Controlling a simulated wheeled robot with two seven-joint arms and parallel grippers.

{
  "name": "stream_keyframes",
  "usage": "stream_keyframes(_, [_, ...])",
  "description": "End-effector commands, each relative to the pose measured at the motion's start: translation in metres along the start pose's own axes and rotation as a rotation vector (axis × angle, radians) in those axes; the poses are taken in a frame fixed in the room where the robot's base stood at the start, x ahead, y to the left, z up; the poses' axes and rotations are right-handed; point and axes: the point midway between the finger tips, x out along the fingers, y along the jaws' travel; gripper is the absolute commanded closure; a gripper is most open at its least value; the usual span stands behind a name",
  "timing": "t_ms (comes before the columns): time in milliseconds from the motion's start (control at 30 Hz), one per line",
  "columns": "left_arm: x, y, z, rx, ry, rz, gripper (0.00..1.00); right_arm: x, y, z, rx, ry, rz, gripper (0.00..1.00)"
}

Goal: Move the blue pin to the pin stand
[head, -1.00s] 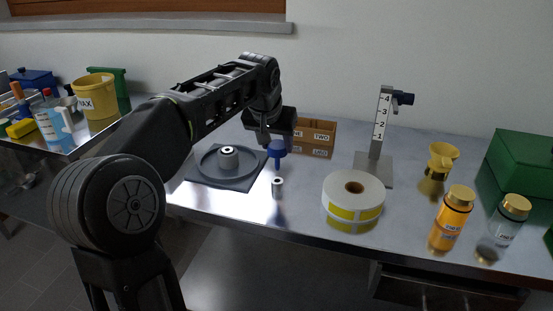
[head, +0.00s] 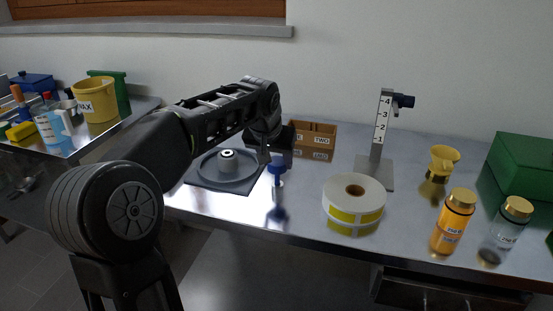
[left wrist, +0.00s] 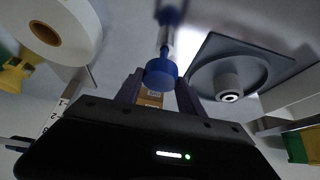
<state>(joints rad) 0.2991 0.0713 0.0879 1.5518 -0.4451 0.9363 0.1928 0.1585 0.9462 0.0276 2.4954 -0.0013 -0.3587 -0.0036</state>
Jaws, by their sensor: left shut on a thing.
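The blue pin (head: 277,169) is upright in the jaws of my left gripper (head: 268,158), which is shut on its blue head. The head also shows in the left wrist view (left wrist: 160,73). My right gripper is not in view.
A grey square plate with a round dish (head: 242,188) lies left of the pin. A label roll (head: 354,190) lies to the right. Behind are a brown box (head: 318,140) and a numbered post (head: 382,125). Yellow cup (head: 442,160) and bottles (head: 453,220) stand farther right.

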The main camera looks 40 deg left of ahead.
Motion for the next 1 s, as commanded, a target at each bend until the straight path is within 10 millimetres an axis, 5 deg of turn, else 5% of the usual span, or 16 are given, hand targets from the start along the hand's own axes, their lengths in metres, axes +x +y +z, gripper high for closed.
stream_keyframes(367, [0.0069,0.0000,0.0040,0.000,0.000,0.000,0.94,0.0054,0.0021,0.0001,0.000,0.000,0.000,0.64])
stream_keyframes(400, [0.0070,0.0000,0.0041,0.000,-0.001,0.000,0.52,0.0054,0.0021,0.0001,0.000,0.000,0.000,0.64])
stream_keyframes(633, [0.0069,0.0001,0.0040,0.000,0.000,0.000,0.33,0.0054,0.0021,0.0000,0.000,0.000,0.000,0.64])
stream_keyframes(1000, [0.0006,0.0001,0.0001,0.000,0.001,0.000,0.33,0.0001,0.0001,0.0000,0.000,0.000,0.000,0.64])
